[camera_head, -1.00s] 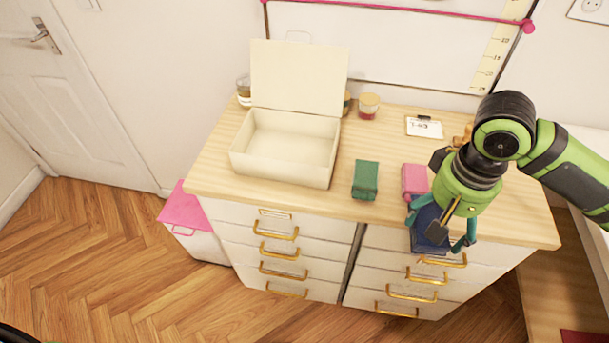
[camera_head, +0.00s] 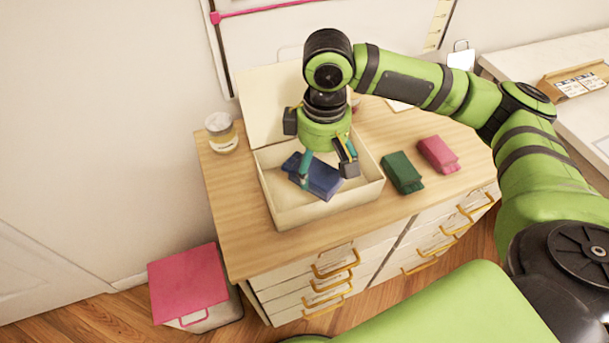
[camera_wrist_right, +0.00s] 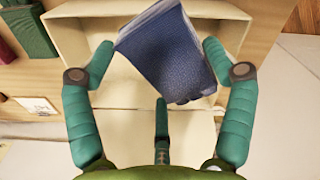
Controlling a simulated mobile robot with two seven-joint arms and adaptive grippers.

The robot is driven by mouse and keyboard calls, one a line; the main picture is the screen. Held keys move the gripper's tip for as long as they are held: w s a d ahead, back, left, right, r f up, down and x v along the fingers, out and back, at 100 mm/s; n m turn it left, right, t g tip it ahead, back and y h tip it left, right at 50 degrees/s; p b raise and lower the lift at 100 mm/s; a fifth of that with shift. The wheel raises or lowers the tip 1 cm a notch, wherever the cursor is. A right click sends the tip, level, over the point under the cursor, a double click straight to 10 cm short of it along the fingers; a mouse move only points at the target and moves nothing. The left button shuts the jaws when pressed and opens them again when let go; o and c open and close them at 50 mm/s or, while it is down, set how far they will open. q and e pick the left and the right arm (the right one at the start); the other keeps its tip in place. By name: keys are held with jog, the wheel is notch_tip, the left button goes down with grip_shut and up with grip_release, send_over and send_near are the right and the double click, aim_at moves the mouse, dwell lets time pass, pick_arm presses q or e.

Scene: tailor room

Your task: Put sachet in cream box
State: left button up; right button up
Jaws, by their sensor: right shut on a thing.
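The cream box (camera_head: 335,207) stands open on the dresser with its lid raised at the back; it also shows in the wrist view (camera_wrist_right: 92,97). My right gripper (camera_head: 327,178) is shut on a dark blue sachet (camera_head: 318,176) and holds it tilted over the box opening. In the wrist view the blue sachet (camera_wrist_right: 168,55) is between the fingertips, with the box interior behind it. How far the sachet is above the box floor is hard to tell. My left gripper is not in view.
A green sachet (camera_head: 402,172) and a pink sachet (camera_head: 438,154) lie right of the box on the dresser top. A jar (camera_head: 221,133) stands to its left. A bin with a pink lid (camera_head: 188,283) is on the floor. My right arm hides part of the dresser's back.

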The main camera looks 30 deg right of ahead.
aim_at(312, 164)
jog(key=w+d+n+p, duration=0.15)
jog(key=d+n, duration=0.45)
jog(key=n, duration=0.9)
jog(key=w+d+n+p, duration=0.15)
jog(key=d+n, duration=0.45)
jog(key=n, duration=0.8)
jog(key=a+f, duration=0.2)
jog(key=a, duration=0.1)
jog(key=w+a+f+p, duration=0.1)
jog(key=a+f, duration=0.1)
jog(key=a, duration=0.2)
jog(key=a+f+p, duration=0.1)
jog(key=a+f, duration=0.1)
jog(key=a, duration=0.2)
jog(key=shift+w+a+f, duration=0.1)
jog(key=shift+w, duration=0.3)
notch_tip(312, 164, down, 3)
jog(key=shift+f+p, duration=0.1)
jog(key=shift+p, duration=0.75)
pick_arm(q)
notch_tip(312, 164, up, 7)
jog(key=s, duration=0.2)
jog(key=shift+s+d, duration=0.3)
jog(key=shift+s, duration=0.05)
pick_arm(e)
jog(key=shift+f, duration=0.45)
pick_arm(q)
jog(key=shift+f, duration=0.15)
pick_arm(e)
jog(key=shift+f, duration=0.1)
